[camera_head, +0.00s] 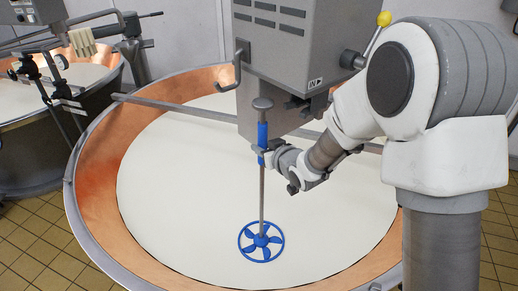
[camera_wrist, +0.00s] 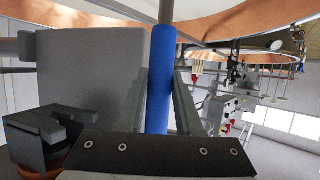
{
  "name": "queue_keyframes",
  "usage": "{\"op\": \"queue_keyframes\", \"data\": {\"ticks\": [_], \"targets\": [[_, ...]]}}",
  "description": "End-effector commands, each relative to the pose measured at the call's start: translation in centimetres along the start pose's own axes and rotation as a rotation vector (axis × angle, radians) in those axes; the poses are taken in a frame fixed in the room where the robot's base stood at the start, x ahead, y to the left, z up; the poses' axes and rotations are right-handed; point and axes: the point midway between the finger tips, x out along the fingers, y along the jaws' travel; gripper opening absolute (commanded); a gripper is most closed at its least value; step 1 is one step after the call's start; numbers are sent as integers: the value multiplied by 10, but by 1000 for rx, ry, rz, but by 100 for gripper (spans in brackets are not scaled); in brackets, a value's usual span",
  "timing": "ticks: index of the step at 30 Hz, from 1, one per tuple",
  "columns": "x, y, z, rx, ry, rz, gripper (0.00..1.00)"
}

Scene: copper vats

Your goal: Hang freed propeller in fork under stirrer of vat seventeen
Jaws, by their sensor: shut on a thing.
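The propeller is a steel rod with a blue grip sleeve (camera_head: 262,139), a grey knob on top and a blue ringed wheel (camera_head: 261,241) at its lower end. It hangs upright over the white milk in the copper vat (camera_head: 95,190). My gripper (camera_head: 262,155) is shut on the blue sleeve. The sleeve also shows between the fingers in the wrist view (camera_wrist: 160,80). The grey stirrer housing (camera_head: 290,60) is just behind and above the knob. No vat number can be read.
A steel bar (camera_head: 175,107) spans the vat behind the rod. A bent hook-like handle (camera_head: 230,75) sticks out left of the housing, close to the knob. A second vat (camera_head: 100,78) with stirring gear stands at the left.

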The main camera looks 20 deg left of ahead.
Motion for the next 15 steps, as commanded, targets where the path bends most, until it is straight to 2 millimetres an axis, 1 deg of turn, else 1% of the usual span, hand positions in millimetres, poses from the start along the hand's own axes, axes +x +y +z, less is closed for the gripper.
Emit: {"op": "queue_keyframes", "data": {"ticks": [3, 12, 13, 15], "targets": [[6, 7, 10, -1, 4, 1, 0], [19, 21, 29, 0, 3, 2, 0], [18, 25, 25, 1, 3, 3, 0], [19, 31, 24, 0, 3, 2, 0]]}}
